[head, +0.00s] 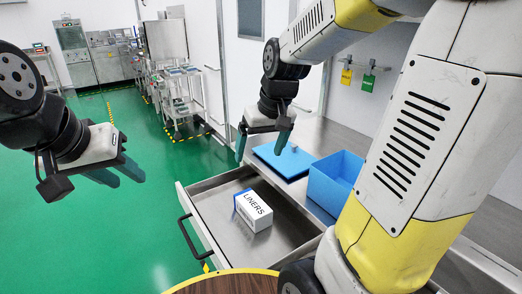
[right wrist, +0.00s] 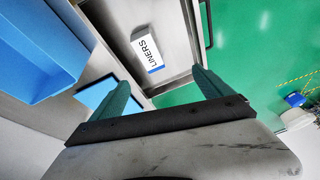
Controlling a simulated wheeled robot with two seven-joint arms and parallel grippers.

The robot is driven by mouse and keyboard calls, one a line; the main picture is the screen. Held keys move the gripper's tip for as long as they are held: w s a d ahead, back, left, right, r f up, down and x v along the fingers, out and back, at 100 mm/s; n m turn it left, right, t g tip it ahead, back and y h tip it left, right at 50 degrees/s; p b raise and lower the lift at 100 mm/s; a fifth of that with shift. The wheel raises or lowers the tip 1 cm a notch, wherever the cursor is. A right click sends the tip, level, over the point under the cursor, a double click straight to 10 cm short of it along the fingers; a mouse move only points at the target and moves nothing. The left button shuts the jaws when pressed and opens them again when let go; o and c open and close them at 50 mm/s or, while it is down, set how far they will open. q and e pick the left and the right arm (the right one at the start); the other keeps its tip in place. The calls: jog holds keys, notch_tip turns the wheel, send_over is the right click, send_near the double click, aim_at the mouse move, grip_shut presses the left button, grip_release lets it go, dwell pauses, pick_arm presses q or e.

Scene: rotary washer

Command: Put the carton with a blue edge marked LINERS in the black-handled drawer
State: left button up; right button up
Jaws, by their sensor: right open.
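The white carton with a blue edge marked LINERS (head: 254,212) lies inside the pulled-out drawer (head: 289,232), on its bare metal floor. The drawer's black handle (head: 190,238) is at its left front. The carton also shows in the right wrist view (right wrist: 147,50), with nothing gripping it. My right gripper (head: 262,150) is above and behind the carton, apart from it, with its teal fingers spread and empty. In the right wrist view its fingers (right wrist: 160,97) stand wide apart. My left gripper (head: 120,175) hangs over the green floor at the left, away from the drawer; its fingers look parted and empty.
A blue open box (head: 335,182) and a flat blue piece (head: 284,160) stand on the metal counter (head: 325,135) behind the drawer. A round wooden top (head: 225,284) is at the bottom edge. Metal carts (head: 178,100) stand farther back; the green floor is clear at left.

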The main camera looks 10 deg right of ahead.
jog(key=s+r+m+t, duration=0.1)
jog(key=s+r, duration=0.5)
jog(key=s, duration=0.6)
jog(key=shift+s+t+y, duration=0.25)
jog(key=shift+t+y, duration=0.05)
jog(key=shift+t, duration=0.6)
jog(key=shift+a, duration=0.1)
